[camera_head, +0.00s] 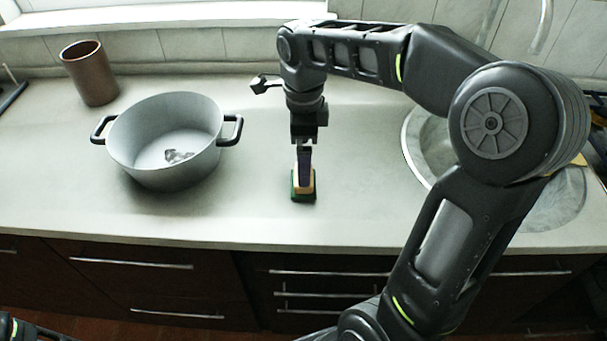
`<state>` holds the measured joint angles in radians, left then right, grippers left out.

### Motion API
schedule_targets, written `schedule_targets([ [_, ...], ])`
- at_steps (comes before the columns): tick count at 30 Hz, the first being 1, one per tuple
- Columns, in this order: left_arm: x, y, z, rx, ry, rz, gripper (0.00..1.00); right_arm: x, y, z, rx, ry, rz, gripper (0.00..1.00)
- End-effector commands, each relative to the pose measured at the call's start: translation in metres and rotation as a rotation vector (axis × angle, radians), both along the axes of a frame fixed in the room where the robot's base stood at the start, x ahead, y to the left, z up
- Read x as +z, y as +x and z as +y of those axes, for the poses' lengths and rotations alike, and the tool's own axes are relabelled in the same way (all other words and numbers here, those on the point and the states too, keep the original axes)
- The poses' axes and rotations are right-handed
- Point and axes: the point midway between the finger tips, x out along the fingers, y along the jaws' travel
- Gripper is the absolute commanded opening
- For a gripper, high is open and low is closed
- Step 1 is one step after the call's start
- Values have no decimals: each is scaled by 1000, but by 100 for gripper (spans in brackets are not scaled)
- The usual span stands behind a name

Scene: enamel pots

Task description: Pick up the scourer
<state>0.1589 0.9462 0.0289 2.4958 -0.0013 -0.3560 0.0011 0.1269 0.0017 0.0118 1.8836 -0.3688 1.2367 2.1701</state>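The scourer (303,194), with a tan-orange body and a green layer, sits on the grey worktop (365,205) near its front edge, right of the pot. My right gripper (304,172) points straight down over it, its fingertips reaching the scourer and covering part of it. The fingers show edge-on, so I cannot tell whether they are open around it or shut on it. My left gripper is out of view; a dark piece of my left arm shows at the bottom left corner.
A grey two-handled pot (165,140) with some small grey thing (179,156) inside stands to the left. A brown cup (90,73) stands behind it. A round metal sink (560,200) lies at the right, partly behind my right arm. The worktop around the scourer is clear.

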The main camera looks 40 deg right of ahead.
Motion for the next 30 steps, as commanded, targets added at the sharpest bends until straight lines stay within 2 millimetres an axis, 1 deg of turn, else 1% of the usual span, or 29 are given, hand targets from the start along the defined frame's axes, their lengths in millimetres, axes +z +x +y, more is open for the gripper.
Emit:
schedule_targets([
  [4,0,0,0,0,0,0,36,-6,0,0,0,0,1,100],
  [10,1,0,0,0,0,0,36,-25,0,0,0,0,1,100],
  [19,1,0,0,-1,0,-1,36,-27,0,0,0,0,0,100],
  [22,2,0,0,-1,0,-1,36,-32,0,0,0,0,2,100],
  [25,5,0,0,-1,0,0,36,-44,0,0,0,1,4,100],
  [30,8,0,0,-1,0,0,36,-69,1,0,1,0,4,100],
])
